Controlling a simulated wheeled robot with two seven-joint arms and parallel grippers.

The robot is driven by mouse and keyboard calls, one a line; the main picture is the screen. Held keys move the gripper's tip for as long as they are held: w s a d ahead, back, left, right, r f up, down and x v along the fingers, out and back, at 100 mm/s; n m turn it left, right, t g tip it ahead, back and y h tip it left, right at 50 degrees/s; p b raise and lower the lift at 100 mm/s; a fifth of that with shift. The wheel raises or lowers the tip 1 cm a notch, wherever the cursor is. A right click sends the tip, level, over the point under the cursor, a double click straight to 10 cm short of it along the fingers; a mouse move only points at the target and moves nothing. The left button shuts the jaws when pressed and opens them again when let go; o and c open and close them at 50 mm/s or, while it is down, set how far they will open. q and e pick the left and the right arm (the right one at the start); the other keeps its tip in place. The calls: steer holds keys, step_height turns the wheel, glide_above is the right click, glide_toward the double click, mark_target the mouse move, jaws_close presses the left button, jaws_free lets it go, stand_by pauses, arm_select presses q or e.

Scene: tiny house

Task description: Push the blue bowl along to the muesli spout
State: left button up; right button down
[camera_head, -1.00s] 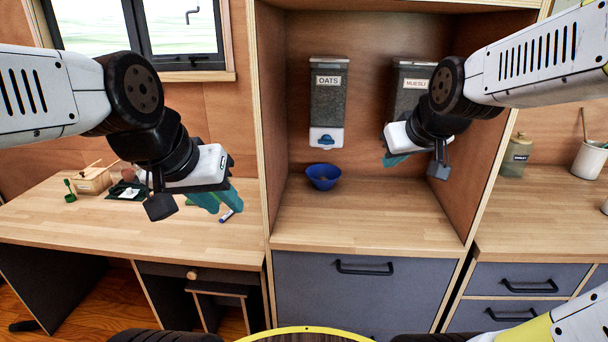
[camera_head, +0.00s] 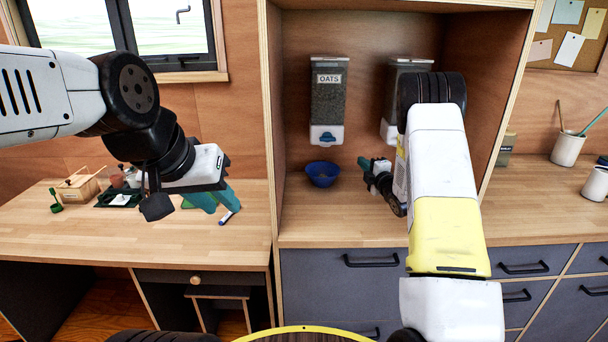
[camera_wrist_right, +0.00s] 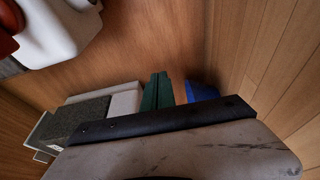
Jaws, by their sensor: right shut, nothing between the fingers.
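The blue bowl (camera_head: 322,174) sits upright on the wooden shelf counter, below the oats dispenser (camera_head: 328,98); its contents are unclear. The muesli dispenser (camera_head: 400,82) stands to the right, with its white spout (camera_head: 388,132) partly hidden by my right arm. My right gripper (camera_head: 364,163) is low in the alcove, right of the bowl, with a small gap between them. In the right wrist view its green fingers (camera_wrist_right: 158,92) are together and empty, and the bowl (camera_wrist_right: 200,91) shows beside them. My left gripper (camera_head: 224,197) hangs by the left desk, away from the bowl.
The alcove's side walls bound the shelf (camera_head: 300,225) on both sides. A wooden box (camera_head: 78,189) and a marker (camera_head: 227,217) lie on the left desk. A pencil cup (camera_head: 567,148) stands on the right counter. The shelf in front of the bowl is clear.

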steer(key=a, duration=2.1)
steer(key=f, duration=0.5)
steer(key=shift+w+a+f, duration=0.1)
steer(key=shift+w+f, duration=0.15)
steer(key=shift+d+r, duration=0.1)
steer(key=shift+d, duration=0.4)
steer(key=d, duration=2.6)
steer(key=shift+s, duration=0.35)
steer(key=v, duration=0.8)
